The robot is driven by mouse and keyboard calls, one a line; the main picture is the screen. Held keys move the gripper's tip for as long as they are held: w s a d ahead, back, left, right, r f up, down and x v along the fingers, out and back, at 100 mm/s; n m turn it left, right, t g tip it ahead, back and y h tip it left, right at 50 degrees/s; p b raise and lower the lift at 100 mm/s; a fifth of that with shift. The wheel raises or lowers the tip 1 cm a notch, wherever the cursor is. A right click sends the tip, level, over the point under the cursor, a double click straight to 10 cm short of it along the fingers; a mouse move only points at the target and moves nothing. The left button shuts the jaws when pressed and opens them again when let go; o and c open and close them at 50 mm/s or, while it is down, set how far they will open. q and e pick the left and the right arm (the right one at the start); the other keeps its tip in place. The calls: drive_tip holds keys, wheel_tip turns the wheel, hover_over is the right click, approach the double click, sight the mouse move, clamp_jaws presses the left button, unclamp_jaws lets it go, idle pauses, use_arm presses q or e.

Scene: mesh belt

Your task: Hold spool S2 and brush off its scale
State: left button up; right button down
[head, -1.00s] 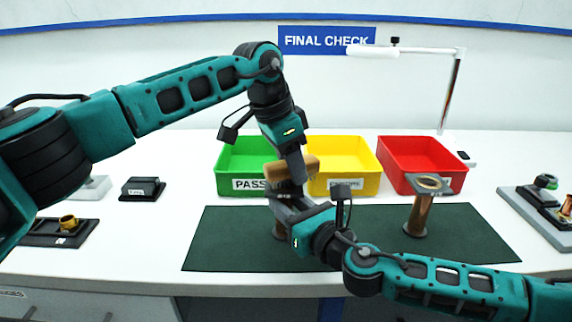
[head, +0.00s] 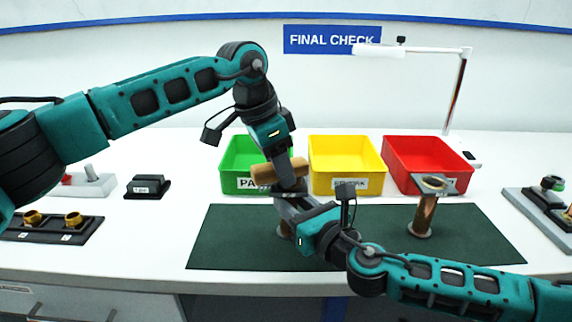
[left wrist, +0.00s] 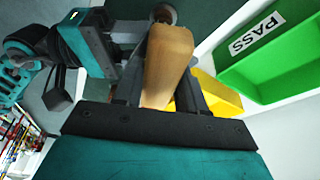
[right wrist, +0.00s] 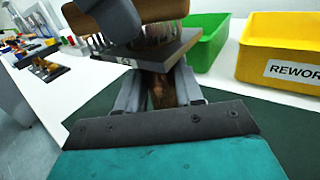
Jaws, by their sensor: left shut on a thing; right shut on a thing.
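A copper spool stands on the dark green mat (head: 465,235); its base (head: 284,232) shows below my grippers. I take it as S2, but cannot read its label. My right gripper (head: 292,205) is shut on the spool's copper stem (right wrist: 160,92), under the square grey top flange (right wrist: 178,54). My left gripper (head: 284,178) is shut on a wooden brush (head: 276,170), which also shows in the left wrist view (left wrist: 168,65). In the right wrist view the bristles (right wrist: 160,33) reach down to the flange and appear to touch it. The flange's far side is partly hidden by the brush.
A second copper spool (head: 421,215) stands on the mat's right. Green PASS (head: 238,184), yellow rework (head: 345,184) and red (head: 430,178) bins stand behind. A black block (head: 147,187) and a tray with brass parts (head: 50,230) are left. A fixture (head: 540,213) is right.

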sight(297, 160)
use_arm(q)
drive_tip(key=shift+w+d, duration=0.35)
drive_tip(key=shift+d, duration=0.45)
drive_tip(key=shift+w+d, duration=0.3)
drive_tip(key=shift+d, duration=0.5)
drive_tip(key=shift+s+a, duration=0.35)
drive_tip(key=shift+a, duration=0.5)
drive_tip(key=shift+s+a, duration=0.35)
drive_tip(key=shift+a, duration=0.5)
drive_tip(key=shift+r, duration=3.55)
use_arm(e)
drive_tip(key=c, duration=0.6)
unclamp_jaws()
drive_tip(key=shift+c, duration=0.2)
